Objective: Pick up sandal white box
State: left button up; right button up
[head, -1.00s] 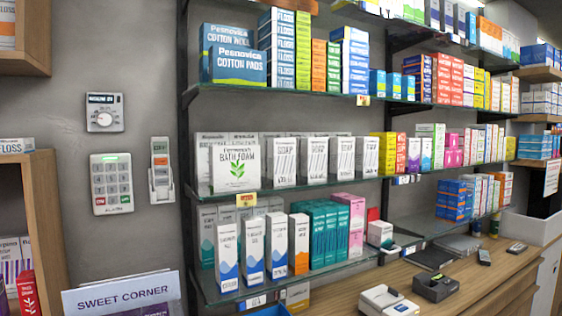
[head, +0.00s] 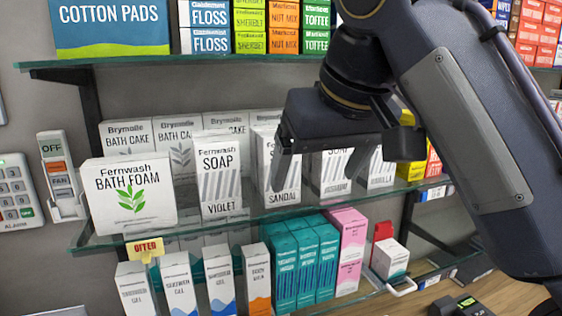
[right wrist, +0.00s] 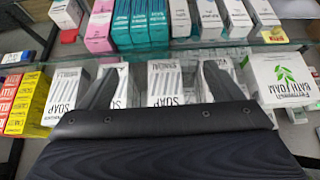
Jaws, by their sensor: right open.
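The white sandal soap box (head: 284,190) stands upright on the middle glass shelf, right of the violet soap box (head: 217,180). My right gripper (head: 322,165) is open and empty, in front of the soap row, and one dark finger covers part of the sandal box. In the right wrist view, which is upside down, the sandal box (right wrist: 164,84) lies between the two spread fingers of the right gripper (right wrist: 163,68). I cannot tell whether either finger touches it. My left gripper is not in view.
A bath foam box (head: 131,195) stands left of the violet box. Other soap boxes stand close to the right of the sandal box. Bath cake boxes (head: 180,135) stand behind. Glass shelves with floss boxes (head: 210,40) above and teal boxes (head: 305,262) below bound the space.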

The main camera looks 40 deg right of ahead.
jog(key=w+d+f+p, duration=0.1)
jog(key=w, duration=0.3)
jog(key=w+d+f+p, duration=0.1)
jog(key=w, duration=0.4)
jog(key=w+d+f, duration=0.2)
jog(key=w, duration=0.2)
jog(key=shift+w+f+p, duration=0.1)
jog(key=shift+w+p, duration=0.15)
jog(key=shift+p, duration=0.15)
jog(key=shift+c, duration=0.3)
jog(key=c, duration=1)
jog(key=shift+c, duration=0.2)
